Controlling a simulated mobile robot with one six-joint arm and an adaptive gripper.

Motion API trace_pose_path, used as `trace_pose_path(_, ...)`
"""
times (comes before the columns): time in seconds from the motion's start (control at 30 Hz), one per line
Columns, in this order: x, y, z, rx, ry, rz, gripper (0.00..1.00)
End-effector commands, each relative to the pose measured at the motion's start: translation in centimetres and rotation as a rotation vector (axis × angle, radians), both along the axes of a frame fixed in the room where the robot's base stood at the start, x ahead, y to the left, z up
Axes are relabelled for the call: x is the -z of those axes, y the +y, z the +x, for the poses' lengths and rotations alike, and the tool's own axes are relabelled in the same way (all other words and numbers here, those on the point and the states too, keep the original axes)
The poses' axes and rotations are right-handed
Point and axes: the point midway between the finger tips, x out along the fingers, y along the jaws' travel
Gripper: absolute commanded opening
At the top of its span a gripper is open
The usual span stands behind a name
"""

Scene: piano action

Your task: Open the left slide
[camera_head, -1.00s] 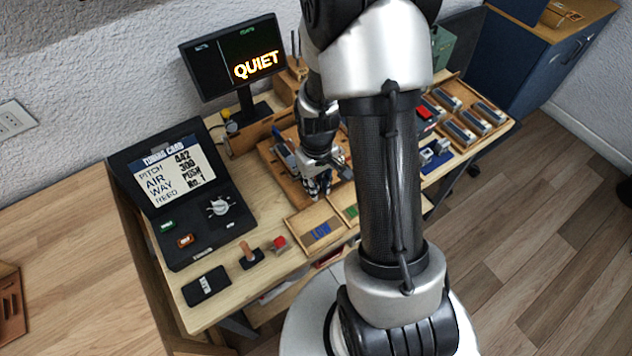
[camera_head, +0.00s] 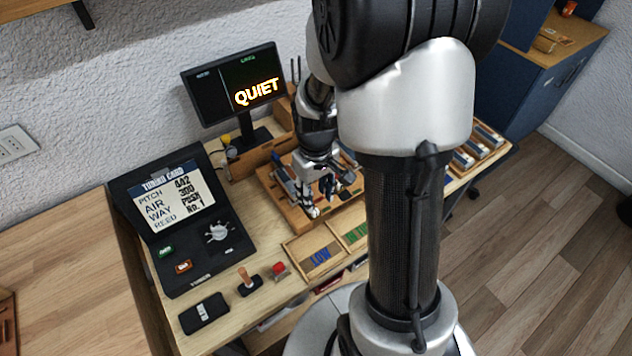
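A wooden rack (camera_head: 266,180) lies on the workbench, left of my arm's upright links. A dark grey-blue bar (camera_head: 281,172) sits at its left side; it may be the left slide, but I cannot be sure. My gripper (camera_head: 323,196) points down over the rack, to the right of this bar and near the rack's front edge. Its fingers partly hide the rack's middle, and the view is too small to show whether they are open or touching anything.
A black tuning card case (camera_head: 206,240) and a "QUIET" screen (camera_head: 236,88) stand left and behind. More grey-blue bars (camera_head: 488,137) lie at the right.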

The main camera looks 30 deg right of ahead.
Motion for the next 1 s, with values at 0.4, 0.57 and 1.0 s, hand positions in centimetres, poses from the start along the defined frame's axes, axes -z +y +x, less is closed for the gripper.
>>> trace_pose_path(0.4,-4.8,0.0,0.0,0.000,0.000,0.000,0.37)
trace_pose_path(0.57,-4.8,0.0,0.0,0.000,0.001,0.000,0.37)
trace_pose_path(1.0,-5.8,0.5,-0.2,-0.001,-0.015,-0.004,0.37)
